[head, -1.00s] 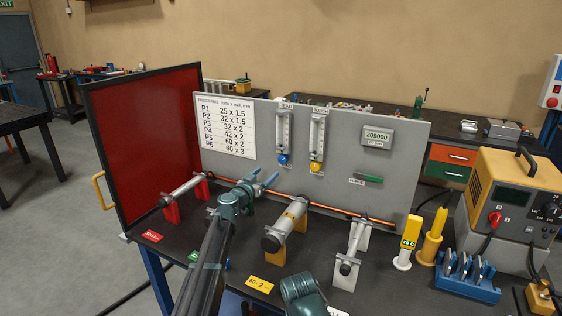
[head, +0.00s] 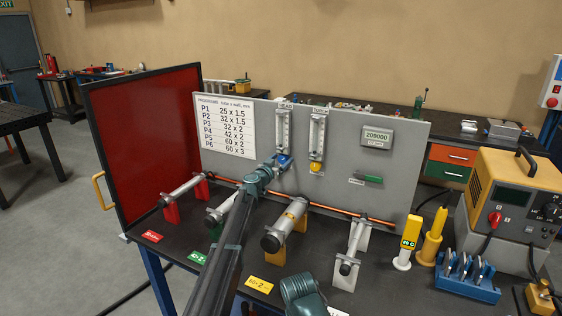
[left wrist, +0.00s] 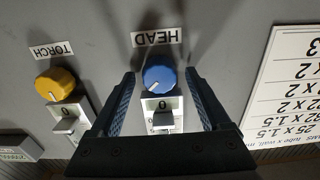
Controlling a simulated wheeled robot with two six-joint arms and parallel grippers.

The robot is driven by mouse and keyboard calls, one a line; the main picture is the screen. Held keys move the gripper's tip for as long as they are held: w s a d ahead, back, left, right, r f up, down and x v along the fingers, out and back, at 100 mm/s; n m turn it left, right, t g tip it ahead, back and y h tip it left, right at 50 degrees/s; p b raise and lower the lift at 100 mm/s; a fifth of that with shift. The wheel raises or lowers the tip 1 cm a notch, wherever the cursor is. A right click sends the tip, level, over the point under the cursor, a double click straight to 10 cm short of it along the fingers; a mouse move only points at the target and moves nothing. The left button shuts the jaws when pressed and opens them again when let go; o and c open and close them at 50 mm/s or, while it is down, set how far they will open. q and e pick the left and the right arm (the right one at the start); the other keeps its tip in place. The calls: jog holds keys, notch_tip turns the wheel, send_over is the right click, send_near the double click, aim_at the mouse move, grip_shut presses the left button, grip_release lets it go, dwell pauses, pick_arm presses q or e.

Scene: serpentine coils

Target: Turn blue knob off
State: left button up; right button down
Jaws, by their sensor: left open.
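The blue knob (head: 284,160) sits at the foot of the HEAD flow meter on the grey panel. In the head view my left gripper (head: 276,164) is right at it and partly hides it. In the left wrist view the blue knob (left wrist: 160,78) lies between the two open fingers (left wrist: 160,90), below the HEAD label in that upside-down view. The fingers look apart from the knob on both sides; whether they reach around its depth I cannot tell. A white pointer mark shows on the knob. A green piece at the bottom (head: 303,296) appears to be part of my right arm; its jaws are out of view.
The yellow knob (head: 316,167) of the TORCH flow meter is close beside, and it also shows in the left wrist view (left wrist: 56,84). Welding tubes on stands (head: 285,226) and an orange rod (head: 345,214) lie below. A red screen (head: 142,140) stands left.

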pick_arm(q)
grip_shut()
jog(key=shift+n, duration=1.4)
grip_release()
jog(key=v, duration=1.4)
jog(key=shift+w, duration=0.1)
